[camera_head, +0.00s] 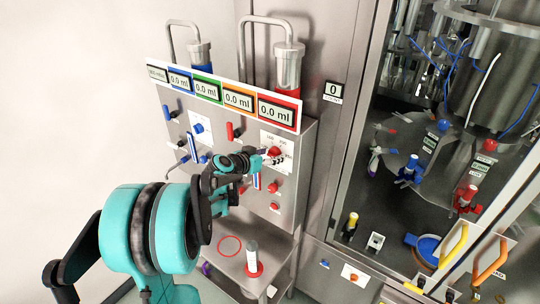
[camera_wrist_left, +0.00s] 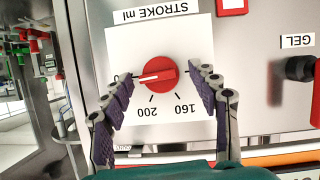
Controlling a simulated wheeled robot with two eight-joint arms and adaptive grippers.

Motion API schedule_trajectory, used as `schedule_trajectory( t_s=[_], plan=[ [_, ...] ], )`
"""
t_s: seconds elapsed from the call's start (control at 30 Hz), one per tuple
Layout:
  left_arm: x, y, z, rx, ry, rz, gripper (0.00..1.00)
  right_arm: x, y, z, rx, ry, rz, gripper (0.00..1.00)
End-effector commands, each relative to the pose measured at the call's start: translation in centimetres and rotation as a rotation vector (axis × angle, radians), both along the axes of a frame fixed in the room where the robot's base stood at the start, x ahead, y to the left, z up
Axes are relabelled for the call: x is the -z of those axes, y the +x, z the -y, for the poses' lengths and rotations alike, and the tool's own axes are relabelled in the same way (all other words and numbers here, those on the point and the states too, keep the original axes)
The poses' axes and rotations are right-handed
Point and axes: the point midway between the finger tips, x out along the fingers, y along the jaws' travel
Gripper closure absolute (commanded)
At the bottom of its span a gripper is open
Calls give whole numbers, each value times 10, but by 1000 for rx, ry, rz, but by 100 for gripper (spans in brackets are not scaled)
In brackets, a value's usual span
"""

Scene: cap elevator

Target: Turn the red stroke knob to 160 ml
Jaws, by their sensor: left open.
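The red stroke knob (camera_wrist_left: 158,76) sits on a white plate (camera_wrist_left: 185,45) marked STROKE ml, which shows upside down in the left wrist view. Its white pointer line points to the picture's left, away from the 160 mark (camera_wrist_left: 184,108) and the 200 mark (camera_wrist_left: 147,111). The knob also shows in the head view (camera_head: 274,151). My left gripper (camera_wrist_left: 160,90) is open, with one purple-padded finger on either side of the knob. I cannot tell whether the fingers touch it. My right gripper is not in view.
A red-framed display (camera_head: 276,109) reads 0.0 ml. A black-and-red GEL knob (camera_wrist_left: 302,69) is right of the plate in the wrist view. Below the panel, a white-and-dark cylinder (camera_head: 252,258) stands on a small shelf. A glazed machine stands at the right.

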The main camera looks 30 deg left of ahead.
Motion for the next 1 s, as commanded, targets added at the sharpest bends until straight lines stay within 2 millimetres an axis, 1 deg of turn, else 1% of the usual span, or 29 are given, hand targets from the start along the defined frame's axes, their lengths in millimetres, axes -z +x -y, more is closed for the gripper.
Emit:
schedule_trajectory(
  t_s=[0.07, 0.1, 0.17, 0.2, 0.27, 0.3, 0.67, 0.87, 1.0],
  plan=[
    [0, 0, 0, 0, 0, 0, 40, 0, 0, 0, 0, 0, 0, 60],
    [0, 0, 0, 0, 0, 0, 43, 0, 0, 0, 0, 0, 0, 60],
    [0, 0, 0, 0, 0, 0, 58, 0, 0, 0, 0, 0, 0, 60],
    [0, 0, 0, 0, 0, 0, 69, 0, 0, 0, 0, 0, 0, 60],
    [0, 0, 0, 0, 0, 0, 85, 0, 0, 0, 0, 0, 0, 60],
    [0, 0, 0, 0, 0, 0, 89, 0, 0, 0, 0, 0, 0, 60],
    [0, 0, -2, -3, -38, -2, 90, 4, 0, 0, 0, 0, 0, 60],
    [2, 0, -3, -2, -145, -11, 90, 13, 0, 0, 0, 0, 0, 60],
    [3, 0, -4, -3, -260, -19, 90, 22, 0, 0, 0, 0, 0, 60]
  ],
)
